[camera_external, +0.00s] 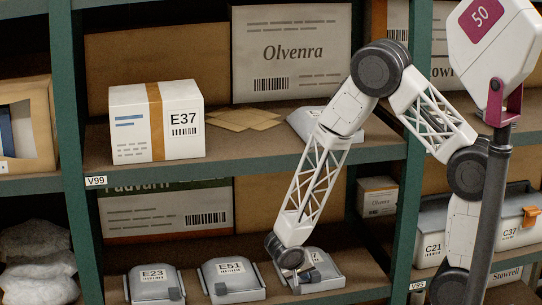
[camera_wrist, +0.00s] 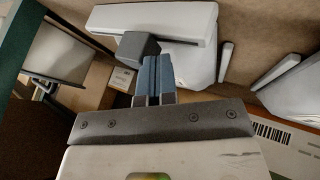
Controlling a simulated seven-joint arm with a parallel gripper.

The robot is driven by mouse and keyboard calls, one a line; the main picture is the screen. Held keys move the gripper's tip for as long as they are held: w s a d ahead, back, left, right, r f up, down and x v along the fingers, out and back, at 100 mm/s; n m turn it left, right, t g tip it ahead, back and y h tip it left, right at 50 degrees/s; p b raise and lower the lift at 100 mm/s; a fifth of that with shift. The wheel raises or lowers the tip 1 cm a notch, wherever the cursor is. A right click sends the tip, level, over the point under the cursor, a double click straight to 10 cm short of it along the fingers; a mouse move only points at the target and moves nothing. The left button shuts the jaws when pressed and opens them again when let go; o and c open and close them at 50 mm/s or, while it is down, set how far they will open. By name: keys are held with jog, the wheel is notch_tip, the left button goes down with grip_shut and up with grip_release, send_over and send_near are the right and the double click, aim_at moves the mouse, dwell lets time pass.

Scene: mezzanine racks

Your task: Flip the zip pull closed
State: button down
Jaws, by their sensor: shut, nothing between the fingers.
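Several pale grey cases stand on the lower shelf in the external view: one marked E23 (camera_external: 153,284), one marked E51 (camera_external: 232,280), and a third (camera_external: 326,272) whose label ends in 7. My gripper (camera_external: 299,275) is down at the third case and hides part of its front. In the wrist view, a pale case (camera_wrist: 185,20) has a dark grey block (camera_wrist: 138,47) at its slotted edge, which looks like the pull. My gripper (camera_wrist: 155,62) is shut and empty, its blue-grey fingertips close beside that block. I cannot tell whether they touch.
The upper shelf edge (camera_external: 250,159) passes above the cases, behind my arm. A white E37 box (camera_external: 157,122) and flat tan envelopes (camera_external: 240,118) lie on that shelf. Green rack posts (camera_external: 406,190) bound the bay. Another pale case (camera_wrist: 292,88) is at the wrist view's right.

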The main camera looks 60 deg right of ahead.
aim_at(319, 273)
jog(key=shift+s+d, duration=2.55)
jog(key=shift+s, duration=0.05)
jog(key=shift+w+a, duration=0.15)
jog(key=shift+w+a, duration=1.35)
jog(key=shift+a, duration=0.1)
jog(key=v, duration=0.9)
jog(key=shift+r, duration=0.4)
jog(key=shift+s+a+r, duration=0.1)
